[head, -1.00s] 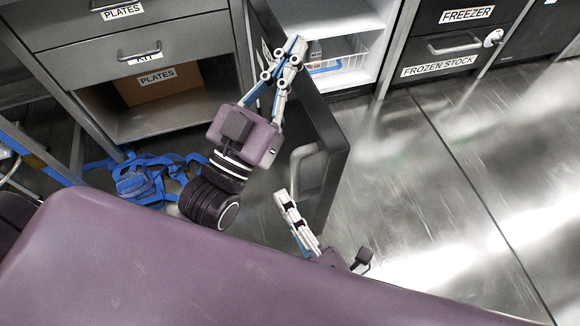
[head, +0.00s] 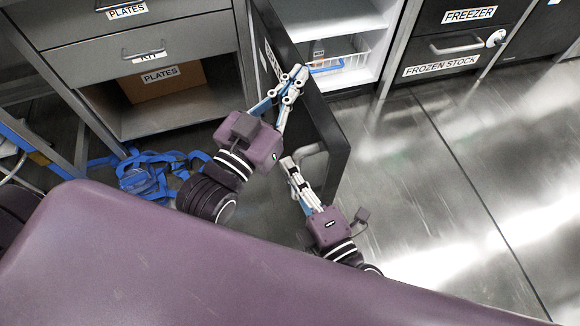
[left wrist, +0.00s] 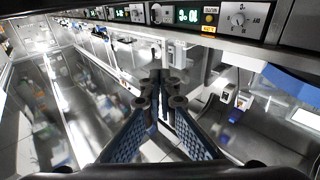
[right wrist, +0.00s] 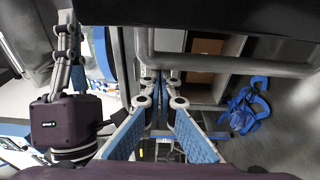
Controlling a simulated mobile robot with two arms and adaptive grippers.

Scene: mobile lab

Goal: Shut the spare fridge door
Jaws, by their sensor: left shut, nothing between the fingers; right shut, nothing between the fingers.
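The spare fridge door (head: 326,133) stands open in the head view, a dark panel reaching out from the white-lined fridge (head: 335,18). Its grey handle (head: 312,153) is on the face toward my arms. My left gripper (head: 297,74) is shut and empty by the door's upper part; whether it touches the door is unclear. My right gripper (head: 288,163) is shut and empty beside the handle, its tips overlapping the handle's left end in the picture. In the right wrist view the handle (right wrist: 230,66) runs just beyond the fingertips (right wrist: 160,88); contact is unclear.
A wire basket (head: 340,57) sits inside the fridge. Left are grey drawers (head: 110,35) and an open shelf with a cardboard box (head: 165,82). Blue straps (head: 150,175) lie on the floor. Freezer drawers (head: 450,45) stand right. The floor (head: 430,180) right of the door is clear.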

